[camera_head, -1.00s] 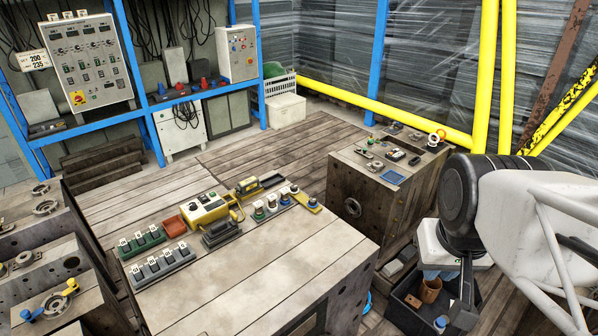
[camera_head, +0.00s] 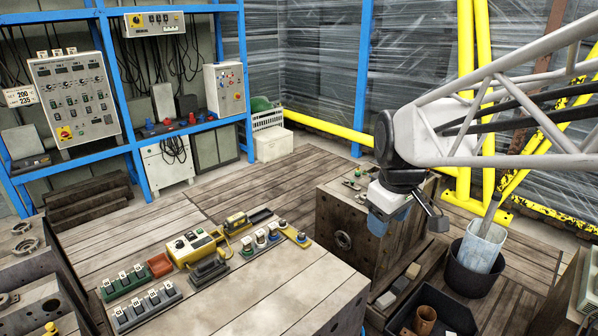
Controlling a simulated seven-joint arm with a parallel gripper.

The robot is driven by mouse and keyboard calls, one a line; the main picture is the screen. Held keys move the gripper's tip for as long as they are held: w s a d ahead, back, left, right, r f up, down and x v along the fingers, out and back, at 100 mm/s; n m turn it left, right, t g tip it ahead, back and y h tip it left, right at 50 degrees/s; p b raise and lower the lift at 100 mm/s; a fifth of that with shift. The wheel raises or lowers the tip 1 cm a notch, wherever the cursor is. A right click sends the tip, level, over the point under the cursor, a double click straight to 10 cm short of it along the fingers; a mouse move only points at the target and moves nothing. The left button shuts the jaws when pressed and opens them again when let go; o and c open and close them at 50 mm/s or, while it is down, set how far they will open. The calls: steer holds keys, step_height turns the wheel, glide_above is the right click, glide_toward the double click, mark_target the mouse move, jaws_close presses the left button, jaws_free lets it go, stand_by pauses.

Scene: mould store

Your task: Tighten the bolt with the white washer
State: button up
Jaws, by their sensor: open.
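A short row of bolts with coloured rings stands on a grey holder at the right end of the near bench (camera_head: 265,325). A yellow plate (camera_head: 297,236) lies at the row's right end.
A yellow control box (camera_head: 194,243), red tray (camera_head: 159,265) and numbered racks (camera_head: 146,307) share the bench. A black bin (camera_head: 470,275) with a pale bucket and a dark crate (camera_head: 450,305) stand at right. The floor behind is open.

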steer(key=w+a+f+n, duration=0.1)
steer(key=w+a+n, duration=0.15)
steer(key=w, duration=0.55)
steer(key=w+a+f+n, duration=0.15)
steer(key=w+n, duration=0.25)
steer(key=w, duration=0.4)
steer(key=n+g, duration=0.2)
steer(key=n, duration=1.6)
glide_above(282, 221)
steer(key=f, duration=2.7)
steer(key=shift+s+d+f, duration=0.1)
steer(key=shift+s+d, duration=0.2)
steer(key=shift+w+a+f+n, duration=0.2)
steer(key=shift+a+f+n, duration=0.05)
steer(key=shift+f+n, duration=0.15)
steer(key=shift+f, duration=0.2)
steer(key=shift+f, duration=3.7)
steer(key=shift+c, duration=0.3)
